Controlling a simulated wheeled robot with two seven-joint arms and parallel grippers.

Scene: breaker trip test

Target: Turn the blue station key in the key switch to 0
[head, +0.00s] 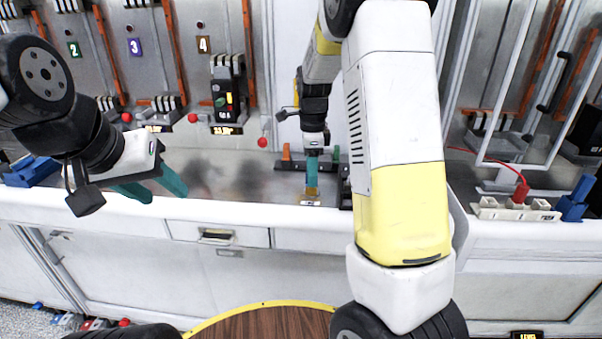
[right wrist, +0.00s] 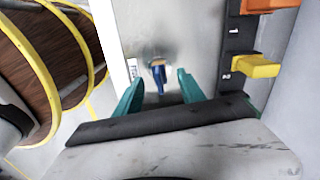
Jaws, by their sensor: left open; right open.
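The blue station key (right wrist: 158,76) shows in the right wrist view, upright in a round brass-coloured key switch (right wrist: 155,63) on a grey metal surface. My right gripper (right wrist: 160,82) is open, with one teal finger on each side of the key and visible gaps to it. I cannot tell how deep the key lies between the fingertips. In the head view my right gripper (head: 312,181) points down over the counter, and the key is hidden there. The switch's position marks are not readable. My left gripper (head: 152,190) is open and empty above the counter's left part.
A dark rack (head: 285,165) stands close to my right gripper; the right wrist view shows its yellow (right wrist: 256,67) and orange (right wrist: 262,5) pieces. A breaker unit (head: 228,95) is on the back panel. A white terminal block (head: 515,210) with a red plug stands right. The counter between my grippers is clear.

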